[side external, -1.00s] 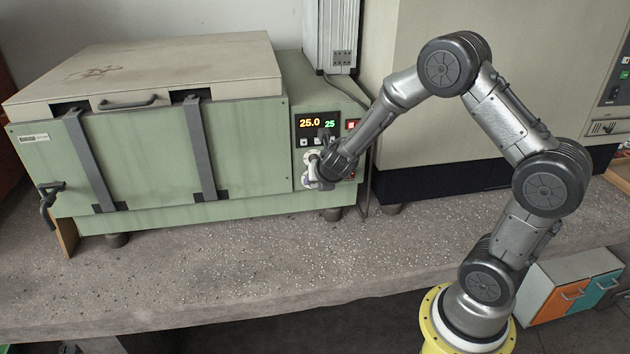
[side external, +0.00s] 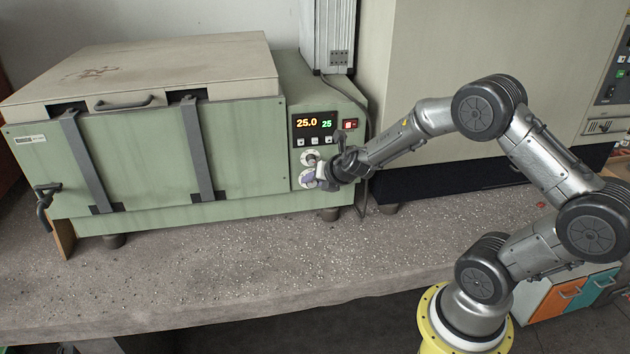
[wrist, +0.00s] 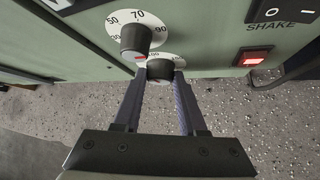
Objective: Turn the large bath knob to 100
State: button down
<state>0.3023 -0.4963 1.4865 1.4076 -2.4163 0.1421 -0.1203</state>
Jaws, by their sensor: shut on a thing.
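Two round dark knobs with white dials sit one above the other on the green bath's front panel. In the wrist view the upper knob (wrist: 137,38) has a dial with 50, 70 and 90 readable, and a red mark at its lower edge. The lower knob (wrist: 160,69) also has a small red mark; its dial is mostly hidden. My gripper (wrist: 160,77) has a finger on each side of the lower knob and is shut on it. In the side view my gripper (side external: 323,178) is at the lower dial, with the upper dial (side external: 309,158) just above.
The bath's display (side external: 314,122) reads 25.0 and 25, with several buttons below it. A red lit switch (wrist: 252,60) is to the right, under SHAKE. A large beige cabinet (side external: 450,70) stands at the right. The concrete bench (side external: 250,260) in front is clear.

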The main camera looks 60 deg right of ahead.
dwell(0.3)
jog(key=shift+c, duration=2.3)
grip_release()
jog(key=v, duration=1.3)
jog(key=shift+s+r, duration=0.2)
jog(key=shift+s, duration=0.15)
